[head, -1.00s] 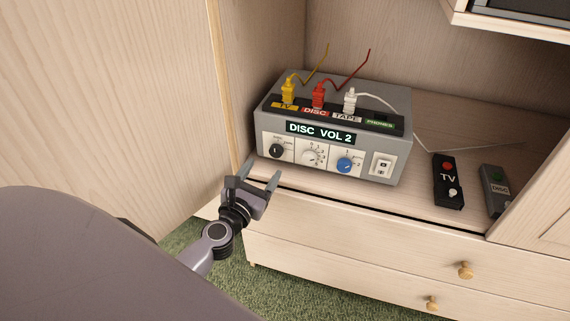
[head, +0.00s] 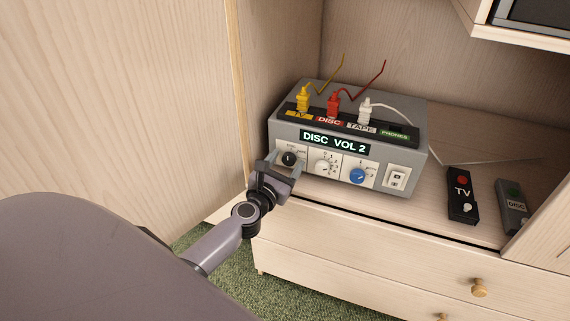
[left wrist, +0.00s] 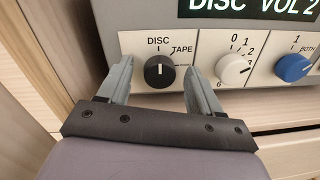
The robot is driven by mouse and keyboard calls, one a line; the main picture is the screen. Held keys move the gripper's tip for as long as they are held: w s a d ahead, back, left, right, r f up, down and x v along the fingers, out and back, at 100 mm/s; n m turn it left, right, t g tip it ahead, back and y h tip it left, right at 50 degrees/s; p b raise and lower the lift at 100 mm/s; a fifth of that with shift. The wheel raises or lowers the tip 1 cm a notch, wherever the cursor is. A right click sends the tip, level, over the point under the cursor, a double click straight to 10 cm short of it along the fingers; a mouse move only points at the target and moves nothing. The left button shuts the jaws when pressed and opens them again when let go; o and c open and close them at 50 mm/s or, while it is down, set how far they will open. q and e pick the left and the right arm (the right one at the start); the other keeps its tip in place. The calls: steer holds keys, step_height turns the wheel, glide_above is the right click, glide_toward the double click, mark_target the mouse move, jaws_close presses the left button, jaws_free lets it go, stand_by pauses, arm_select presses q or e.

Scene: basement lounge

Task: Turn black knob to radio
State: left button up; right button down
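The grey switch box (head: 415,165) stands on the cabinet shelf, its display reading "DISC VOL 2". The black knob (head: 289,159) is at the left of its front panel. In the left wrist view the black knob (left wrist: 159,71) has its white mark pointing up to the DISC label; TAPE is to the upper right, and a smaller label at right is too small to read. My left gripper (head: 279,160) is open, its fingers on either side of the knob. In the left wrist view the gripper (left wrist: 158,80) shows gaps on both sides of the knob. My right gripper is not in view.
Right of the black knob are a white knob (head: 324,167), a blue knob (head: 358,176) and a white rocker switch (head: 397,178). Yellow, red and white plugs stand on top. Two remotes, TV (head: 462,195) and DISC (head: 512,207), lie to the right. The cabinet wall is close at left.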

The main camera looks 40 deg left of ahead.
arm_select(q)
steer(key=c, duration=1)
